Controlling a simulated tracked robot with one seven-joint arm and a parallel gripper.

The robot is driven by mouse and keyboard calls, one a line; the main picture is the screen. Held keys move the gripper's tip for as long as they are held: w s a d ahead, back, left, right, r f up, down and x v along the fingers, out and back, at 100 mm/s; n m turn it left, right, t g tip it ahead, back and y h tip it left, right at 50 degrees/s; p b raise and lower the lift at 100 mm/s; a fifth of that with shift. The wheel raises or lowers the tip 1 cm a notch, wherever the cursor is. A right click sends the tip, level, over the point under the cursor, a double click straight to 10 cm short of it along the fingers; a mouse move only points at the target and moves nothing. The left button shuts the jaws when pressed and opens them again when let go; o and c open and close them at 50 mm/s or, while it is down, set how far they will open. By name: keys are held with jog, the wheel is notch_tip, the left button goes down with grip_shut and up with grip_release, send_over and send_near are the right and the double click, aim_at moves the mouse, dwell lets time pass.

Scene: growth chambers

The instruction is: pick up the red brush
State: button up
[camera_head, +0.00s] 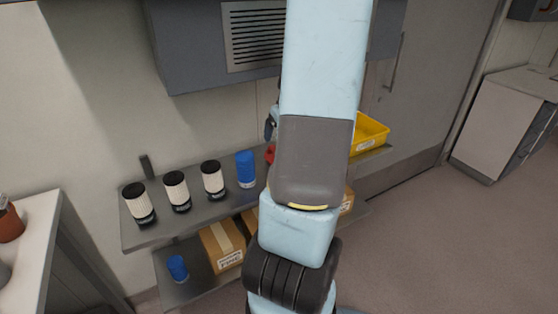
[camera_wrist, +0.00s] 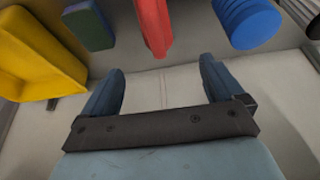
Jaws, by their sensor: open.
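The red brush (camera_wrist: 153,24) shows at the top middle of the wrist view, cut off by the frame's upper edge. In the head view only a small red part (camera_head: 270,153) shows beside my arm, above the upper shelf. My gripper (camera_wrist: 161,66) is open and empty. In the wrist view the brush's visible end lies in line with the gap between the fingers, just past the fingertips and apart from them. In the head view my arm hides most of the gripper and brush.
A blue cylinder (camera_head: 246,168) and several black-and-white canisters (camera_head: 176,191) stand on the upper shelf (camera_head: 160,228), left of the brush. A yellow bin (camera_head: 370,132) is to its right. A blue-green object (camera_wrist: 88,25) is near the brush.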

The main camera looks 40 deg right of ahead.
jog(key=shift+x, duration=4.4)
jog(key=shift+s+x, duration=0.25)
jog(key=shift+x, duration=1.05)
jog(key=shift+s+x, duration=0.2)
jog(key=shift+x, duration=1.05)
jog(key=shift+d+f, duration=0.15)
jog(key=shift+f, duration=0.05)
jog(key=c, duration=1.2)
jog(key=shift+r, duration=0.1)
